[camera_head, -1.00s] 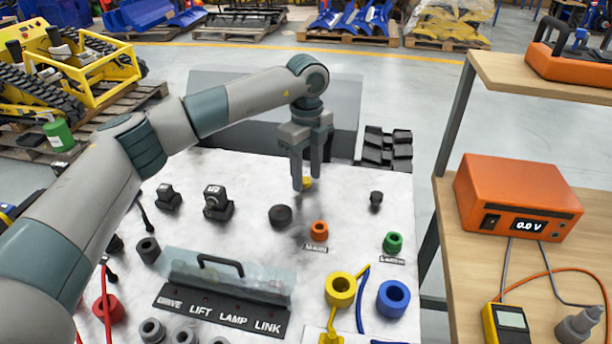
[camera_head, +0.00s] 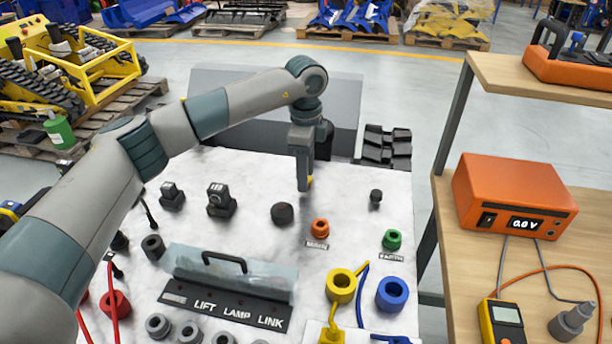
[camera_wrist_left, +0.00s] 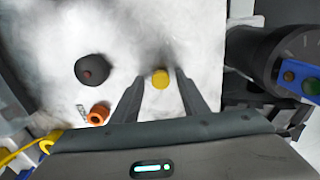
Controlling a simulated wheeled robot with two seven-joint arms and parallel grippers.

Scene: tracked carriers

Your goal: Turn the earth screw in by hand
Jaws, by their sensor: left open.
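A small round yellow knob (camera_head: 309,181), which may be the earth screw, stands at the back of the white panel (camera_head: 350,220), mostly hidden behind my left gripper (camera_head: 304,186). In the left wrist view the yellow knob (camera_wrist_left: 160,79) lies between the fingertips of my left gripper (camera_wrist_left: 160,84). The fingers are open, one on each side, with a gap to the knob. I cannot tell whether the tips reach down to its height. My right gripper is out of view.
A dark round knob (camera_head: 282,213) and an orange socket (camera_head: 319,228) are close by. A green socket (camera_head: 392,239) and a small black knob (camera_head: 376,196) are to the right. A clear cover with a handle (camera_head: 230,272) is in front. A bench (camera_head: 450,240) borders the right.

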